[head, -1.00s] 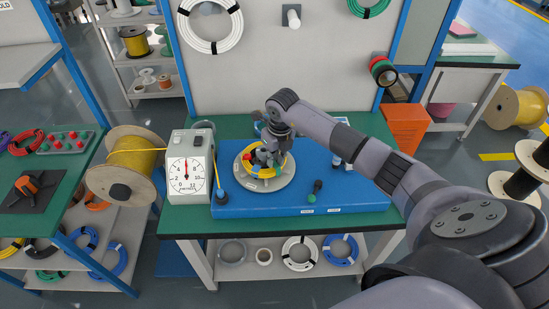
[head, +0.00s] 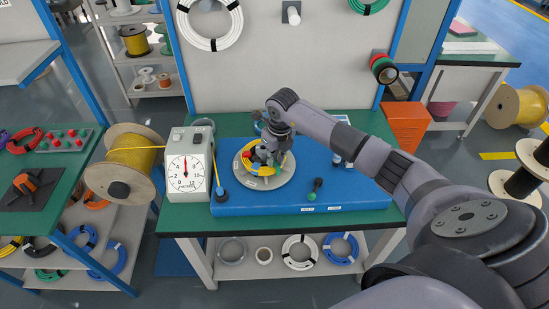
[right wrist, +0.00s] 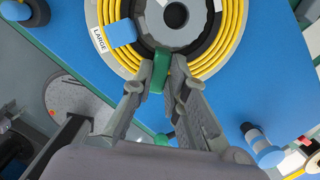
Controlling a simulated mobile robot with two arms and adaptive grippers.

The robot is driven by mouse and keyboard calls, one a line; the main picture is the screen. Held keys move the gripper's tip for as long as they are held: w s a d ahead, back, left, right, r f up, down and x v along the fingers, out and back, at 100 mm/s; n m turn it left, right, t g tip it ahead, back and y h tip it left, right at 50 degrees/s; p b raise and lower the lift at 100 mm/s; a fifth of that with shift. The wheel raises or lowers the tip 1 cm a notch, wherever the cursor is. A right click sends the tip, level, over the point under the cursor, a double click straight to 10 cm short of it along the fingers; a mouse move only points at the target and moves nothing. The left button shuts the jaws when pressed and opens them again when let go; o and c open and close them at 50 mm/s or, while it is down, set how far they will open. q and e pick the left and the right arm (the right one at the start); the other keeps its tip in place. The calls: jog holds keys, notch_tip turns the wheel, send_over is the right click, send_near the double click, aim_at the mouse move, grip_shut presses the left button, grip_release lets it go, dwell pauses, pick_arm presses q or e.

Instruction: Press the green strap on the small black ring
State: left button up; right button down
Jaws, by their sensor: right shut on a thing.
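In the right wrist view a green strap (right wrist: 160,73) lies between the fingertips of my right gripper (right wrist: 158,80), which is shut on it. The strap is at the near edge of the grey hub (right wrist: 175,38). A narrow black band (right wrist: 207,46), seemingly the small black ring, lies around the hub, inside the yellow cable coil (right wrist: 231,40). The fingers partly cover the band, and I cannot tell if the strap touches it. My left gripper is out of view.
A blue strap (right wrist: 123,33) crosses the coil beside a LARGE label. The round base (head: 272,182) stands on a blue board (head: 340,195). A dial box (head: 187,170) and yellow spool (head: 130,160) stand left.

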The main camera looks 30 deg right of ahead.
jog(key=shift+s+f, duration=0.1)
jog(key=shift+f, duration=0.05)
jog(key=c, duration=1.5)
grip_release()
notch_tip(320, 180, up, 8)
jog(key=p, duration=0.5)
